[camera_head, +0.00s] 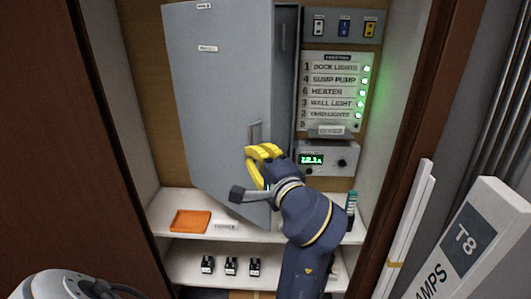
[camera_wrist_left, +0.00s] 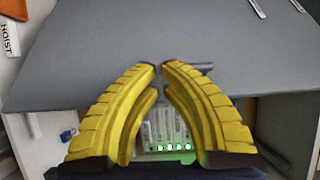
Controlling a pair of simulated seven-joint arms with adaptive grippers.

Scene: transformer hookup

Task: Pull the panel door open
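The grey panel door (camera_head: 215,95) stands partly open in the head view, its right edge swung out toward me. A dark strip of the enclosure (camera_head: 286,50) shows behind that edge. The door fills the upper part of the left wrist view (camera_wrist_left: 110,60). A bar handle (camera_head: 255,131) is on the door near its right edge. My left gripper (camera_head: 256,160) has yellow fingers right at the handle's lower end. In the left wrist view its fingertips (camera_wrist_left: 160,68) nearly meet, and the handle (camera_wrist_left: 204,66) shows behind the right one. Whether they grip it is hidden. My right gripper is not in view.
A labelled board (camera_head: 333,90) with green lights and a meter box (camera_head: 328,159) are right of the door. Below are an orange tray (camera_head: 190,221) on a shelf and several small black blocks on the lower shelf.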

